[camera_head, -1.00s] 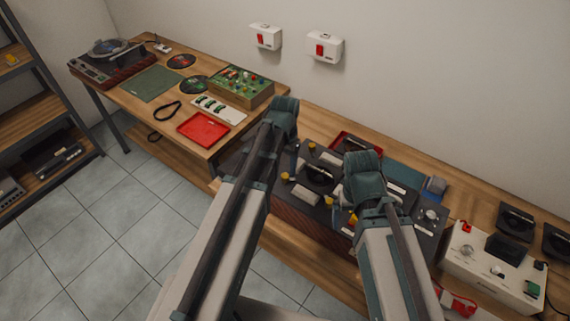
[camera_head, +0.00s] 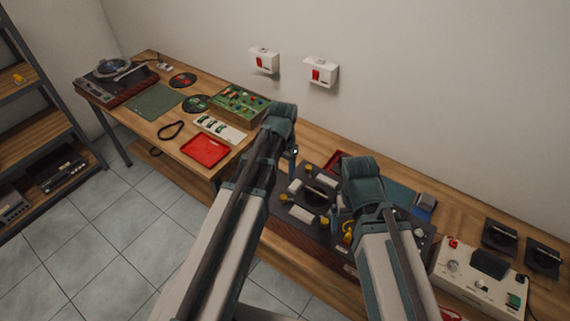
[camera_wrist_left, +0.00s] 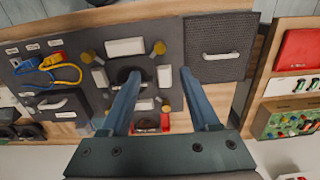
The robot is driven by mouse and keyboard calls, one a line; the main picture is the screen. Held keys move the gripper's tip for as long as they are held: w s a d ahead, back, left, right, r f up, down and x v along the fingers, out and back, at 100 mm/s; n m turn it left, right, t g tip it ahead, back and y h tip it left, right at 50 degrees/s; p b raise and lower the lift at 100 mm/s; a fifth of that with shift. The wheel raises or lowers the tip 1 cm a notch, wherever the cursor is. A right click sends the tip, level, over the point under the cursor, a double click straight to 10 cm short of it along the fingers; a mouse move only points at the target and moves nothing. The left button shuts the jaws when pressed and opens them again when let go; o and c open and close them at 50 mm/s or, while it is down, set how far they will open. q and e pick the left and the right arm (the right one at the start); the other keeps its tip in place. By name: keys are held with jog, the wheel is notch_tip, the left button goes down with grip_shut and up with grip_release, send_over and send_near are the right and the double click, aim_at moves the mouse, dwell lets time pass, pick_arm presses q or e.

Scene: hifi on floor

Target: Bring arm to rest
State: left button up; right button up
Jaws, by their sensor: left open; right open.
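My left arm comes in from the left in the head view, raised over the bench. Its gripper (camera_head: 292,151) is small there and mostly hidden behind the wrist. In the left wrist view the left gripper (camera_wrist_left: 160,78) is open, its two blue-grey fingers apart with nothing held between them, above a dark hi-fi panel (camera_wrist_left: 72,95). My right arm is beside it, its wrist (camera_head: 363,185) over the same dark panel (camera_head: 295,212). The right fingers are largely hidden behind that wrist, and I see nothing held there.
A red tray (camera_head: 205,150), a green circuit board (camera_head: 238,102) and a turntable (camera_head: 115,75) lie on the left bench. A white control box (camera_head: 480,275) stands at right. Two switch boxes (camera_head: 264,60) (camera_head: 321,71) are on the wall. Tiled floor (camera_head: 95,235) is open at left.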

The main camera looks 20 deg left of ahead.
notch_tip(320, 180, down, 10)
jog(key=b, duration=1)
jog(key=shift+f, duration=0.25)
pick_arm(q)
jog(key=s+d+f+y, duration=0.1)
jog(key=s+d+f, duration=0.9)
jog(key=s, duration=0.4)
jog(key=shift+d, duration=0.4)
jog(key=shift+s+f, duration=0.1)
